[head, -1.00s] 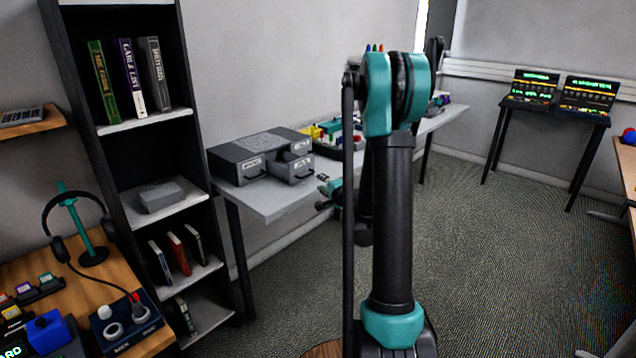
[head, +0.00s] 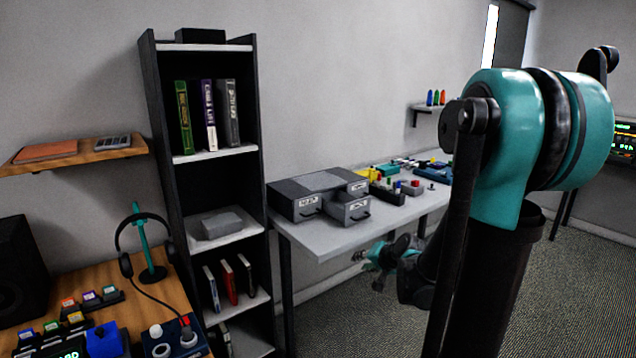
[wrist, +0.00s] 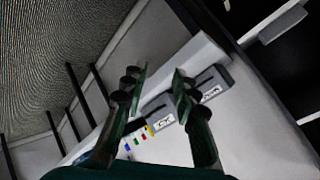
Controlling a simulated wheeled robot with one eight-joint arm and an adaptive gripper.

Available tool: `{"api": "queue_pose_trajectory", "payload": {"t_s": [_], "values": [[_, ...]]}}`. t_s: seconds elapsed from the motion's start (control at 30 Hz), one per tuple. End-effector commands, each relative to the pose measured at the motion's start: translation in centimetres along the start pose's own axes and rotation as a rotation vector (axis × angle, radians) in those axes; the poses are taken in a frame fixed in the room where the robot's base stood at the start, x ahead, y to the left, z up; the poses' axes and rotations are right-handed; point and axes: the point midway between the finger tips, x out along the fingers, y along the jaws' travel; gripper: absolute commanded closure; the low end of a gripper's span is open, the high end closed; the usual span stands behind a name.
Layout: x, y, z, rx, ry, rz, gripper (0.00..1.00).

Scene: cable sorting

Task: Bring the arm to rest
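My arm fills the right of the head view, with its large teal elbow joint raised high. My gripper (head: 368,268) shows small and partly hidden behind my arm, in front of the grey table's (head: 330,240) front edge. In the wrist view my gripper (wrist: 160,86) has its two dark fingers apart, with nothing held between them. Past the fingers lie the table and the labelled drawer unit, at a distance.
A grey drawer unit (head: 318,192) and several coloured parts stand on the table. A tall black bookshelf (head: 161,150) is left of it. A wooden desk (head: 182,292) with a headphone stand (head: 146,240) is at the lower left. Open carpet (head: 590,290) lies to the right.

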Motion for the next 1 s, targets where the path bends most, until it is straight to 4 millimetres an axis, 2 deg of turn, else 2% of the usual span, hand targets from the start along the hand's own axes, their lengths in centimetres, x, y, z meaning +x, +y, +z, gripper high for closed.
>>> {"api": "queue_pose_trajectory", "payload": {"t_s": [0.03, 0.2, 0.4, 0.6, 1.0], "values": [[-1.3, 0.6, 1.9, -0.057, -0.035, 0.039, 0.71], [-5.3, 4.0, 7.4, -0.254, -0.159, 0.191, 0.71], [-10.0, 8.7, 12.4, -0.44, -0.286, 0.359, 0.71], [-12.6, 11.5, 14.5, -0.531, -0.351, 0.452, 0.71], [-13.0, 11.9, 14.7, -0.544, -0.361, 0.467, 0.71]]}}
